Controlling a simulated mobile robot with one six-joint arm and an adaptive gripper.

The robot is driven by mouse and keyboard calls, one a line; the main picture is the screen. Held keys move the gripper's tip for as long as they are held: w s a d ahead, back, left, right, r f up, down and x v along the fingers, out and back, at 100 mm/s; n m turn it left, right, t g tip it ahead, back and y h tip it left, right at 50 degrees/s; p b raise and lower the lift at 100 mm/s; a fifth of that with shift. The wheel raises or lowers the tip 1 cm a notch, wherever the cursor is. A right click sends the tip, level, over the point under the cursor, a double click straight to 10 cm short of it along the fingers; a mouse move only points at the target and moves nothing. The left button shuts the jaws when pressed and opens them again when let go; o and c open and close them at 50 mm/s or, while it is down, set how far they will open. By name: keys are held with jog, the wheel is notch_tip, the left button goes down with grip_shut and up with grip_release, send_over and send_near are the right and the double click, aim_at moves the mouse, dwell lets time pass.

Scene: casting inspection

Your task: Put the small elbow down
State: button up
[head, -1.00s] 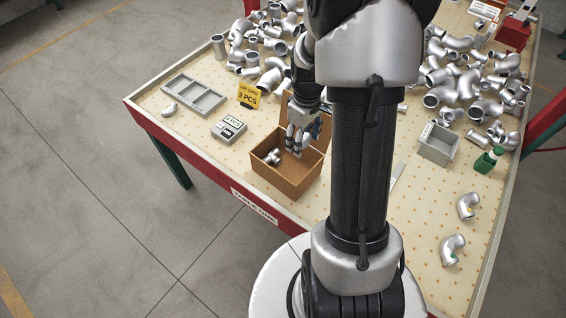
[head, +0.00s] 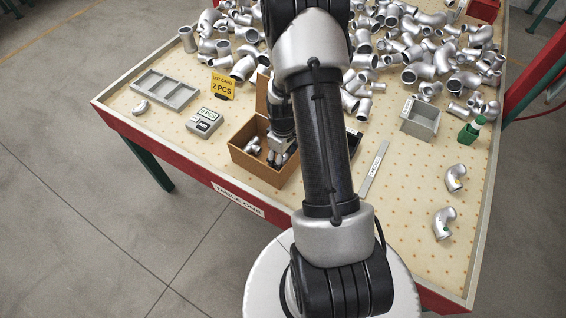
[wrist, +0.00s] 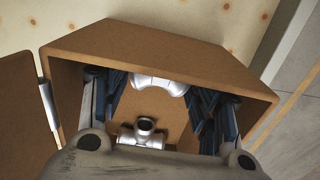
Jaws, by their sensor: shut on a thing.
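The small elbow (wrist: 160,88), silver and curved, sits between the fingertips of my gripper (wrist: 155,98) in the wrist view, inside the brown box. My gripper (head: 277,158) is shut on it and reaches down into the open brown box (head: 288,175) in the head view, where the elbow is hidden. A silver tee fitting (wrist: 143,135) lies on the box floor; it also shows at the box's left side in the head view (head: 254,145). I cannot tell whether the held elbow touches the floor.
The box lid (wrist: 20,105) stands open. A yellow lot card (head: 222,86), a counter (head: 204,121) and a grey divided tray (head: 166,90) stand left of the box. Piled fittings (head: 430,60) fill the back. Two elbows (head: 456,178) (head: 443,223) lie at the right, near a grey bin (head: 420,121).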

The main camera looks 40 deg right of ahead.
notch_tip(320, 180, down, 2)
jog(key=shift+w, duration=0.1)
jog(key=shift+r, duration=0.15)
jog(key=o, duration=0.7)
jog(key=shift+f, duration=0.25)
jog(key=o, duration=0.5)
jog(key=shift+c, duration=0.2)
jog(key=shift+r, duration=0.2)
